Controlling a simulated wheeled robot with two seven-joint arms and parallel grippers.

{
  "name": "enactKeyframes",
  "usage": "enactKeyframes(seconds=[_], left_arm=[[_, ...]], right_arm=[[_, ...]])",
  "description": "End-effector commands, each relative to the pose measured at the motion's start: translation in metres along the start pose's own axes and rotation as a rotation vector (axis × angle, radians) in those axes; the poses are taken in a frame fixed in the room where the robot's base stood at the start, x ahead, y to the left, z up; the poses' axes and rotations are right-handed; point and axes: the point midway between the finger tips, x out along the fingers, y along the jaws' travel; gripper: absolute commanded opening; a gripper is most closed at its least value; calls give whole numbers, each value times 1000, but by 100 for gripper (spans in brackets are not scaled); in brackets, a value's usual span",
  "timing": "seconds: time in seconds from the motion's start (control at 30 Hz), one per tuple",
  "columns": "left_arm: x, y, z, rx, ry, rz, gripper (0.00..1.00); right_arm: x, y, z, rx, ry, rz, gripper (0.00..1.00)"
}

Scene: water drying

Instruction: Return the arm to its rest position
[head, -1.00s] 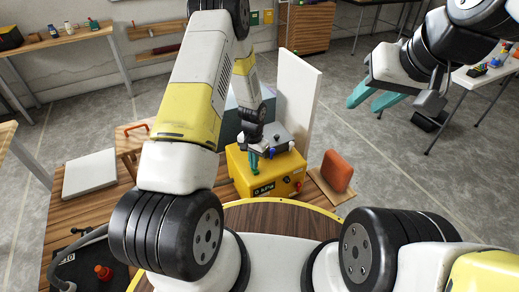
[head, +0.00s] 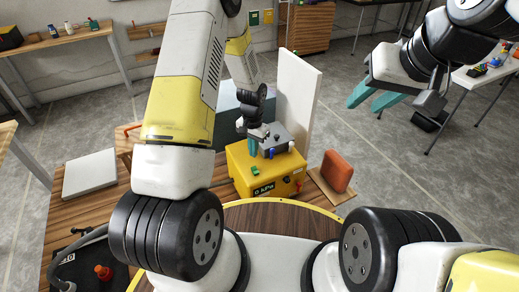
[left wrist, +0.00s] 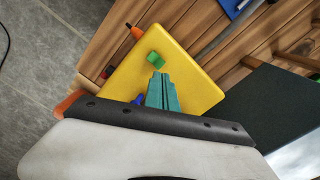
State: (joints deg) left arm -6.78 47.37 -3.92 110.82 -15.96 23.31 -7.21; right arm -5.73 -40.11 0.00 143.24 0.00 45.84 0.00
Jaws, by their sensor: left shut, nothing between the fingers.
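My left arm (head: 185,90) reaches forward over the wooden table in the head view. My left gripper (head: 250,146) is above the yellow box, partly hidden against the grey part behind it. In the left wrist view its teal fingers (left wrist: 162,92) are together with nothing between them, over the yellow box. My right gripper (head: 372,99) hangs at the upper right over the floor, its teal fingers apart and empty.
The yellow box (head: 242,178) has a display and a green knob (left wrist: 155,58) and stands on the wooden table (head: 150,215). A white panel (head: 300,95) stands behind it. An orange block (head: 337,171) is to its right and a pale slab (head: 90,173) to the left.

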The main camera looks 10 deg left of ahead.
Motion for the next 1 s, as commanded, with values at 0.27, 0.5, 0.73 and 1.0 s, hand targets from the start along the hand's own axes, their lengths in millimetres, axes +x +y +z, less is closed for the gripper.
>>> enactKeyframes(seconds=[0.27,0.5,0.73,1.0], left_arm=[[-2,0,0,0,-1,0,0],[-3,0,0,-1,1,0,0],[-56,-6,-1,-45,52,-7,0],[-170,-7,20,-141,165,-11,0]], right_arm=[[0,0,0,0,0,0,36],[0,0,0,0,0,0,36],[0,0,0,0,0,0,36],[0,0,0,0,0,0,36]])
